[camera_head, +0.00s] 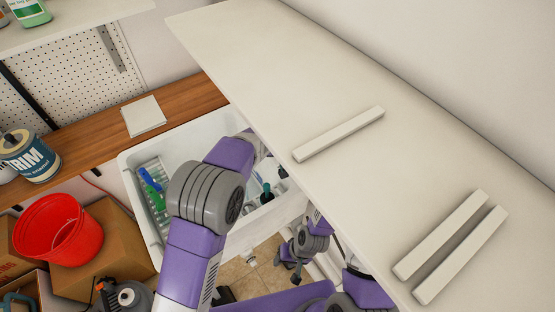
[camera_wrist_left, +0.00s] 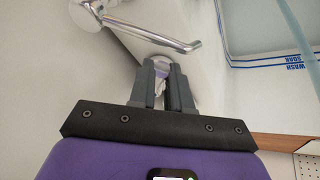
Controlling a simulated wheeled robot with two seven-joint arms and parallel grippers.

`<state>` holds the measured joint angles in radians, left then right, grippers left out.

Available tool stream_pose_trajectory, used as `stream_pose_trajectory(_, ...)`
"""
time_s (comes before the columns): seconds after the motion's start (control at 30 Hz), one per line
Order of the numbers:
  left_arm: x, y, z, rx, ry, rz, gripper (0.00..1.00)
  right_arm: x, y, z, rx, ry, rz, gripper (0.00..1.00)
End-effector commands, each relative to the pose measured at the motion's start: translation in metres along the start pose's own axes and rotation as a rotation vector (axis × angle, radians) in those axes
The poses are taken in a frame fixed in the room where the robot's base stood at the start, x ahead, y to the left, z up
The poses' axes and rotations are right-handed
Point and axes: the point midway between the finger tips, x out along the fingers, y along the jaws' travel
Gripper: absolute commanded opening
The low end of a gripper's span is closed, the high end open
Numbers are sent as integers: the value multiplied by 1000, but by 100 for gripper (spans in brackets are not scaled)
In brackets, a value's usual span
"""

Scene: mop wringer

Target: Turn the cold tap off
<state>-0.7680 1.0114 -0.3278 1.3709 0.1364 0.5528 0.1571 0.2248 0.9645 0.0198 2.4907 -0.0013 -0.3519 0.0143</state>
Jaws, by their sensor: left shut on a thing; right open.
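In the left wrist view, my left gripper (camera_wrist_left: 163,85) is shut on a small chrome tap knob (camera_wrist_left: 161,63), which shows between its dark fingers. No hot or cold marking shows on it. A chrome spout (camera_wrist_left: 155,36) runs just beyond the fingertips. In the head view, my left arm reaches over the white sink (camera_head: 132,166), and its gripper and the tap are hidden by the arm and the shelf. My right gripper (camera_head: 297,274) is open and empty, low beside the sink, partly under the shelf.
A long white shelf (camera_head: 330,90) covers the right side, with several pale bars (camera_head: 340,134) on it. Green and blue brushes (camera_head: 150,181) lie in the sink. A wooden counter (camera_head: 85,140), a red bucket (camera_head: 58,230) and cardboard boxes (camera_head: 120,225) stand at the left.

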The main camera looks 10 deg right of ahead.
Motion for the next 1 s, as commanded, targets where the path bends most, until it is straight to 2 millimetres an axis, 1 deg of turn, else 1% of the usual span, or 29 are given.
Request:
stream_pose_trajectory(0.3, 3, 20, 0, -264, 57, -121, 0, -13, -5, 0, 0, 0, 0, 43)
stream_pose_trajectory(0.6, 8, 35, -6, -491, 105, -213, 0, -20, -7, 1, 0, 0, 0, 43)
stream_pose_trajectory(0.8, 11, 41, -9, -597, 127, -256, 0, -22, -8, 1, 0, 0, 0, 43)
stream_pose_trajectory(1.0, 12, 43, -12, -659, 139, -282, 0, -24, -9, 1, 0, 0, 0, 43)
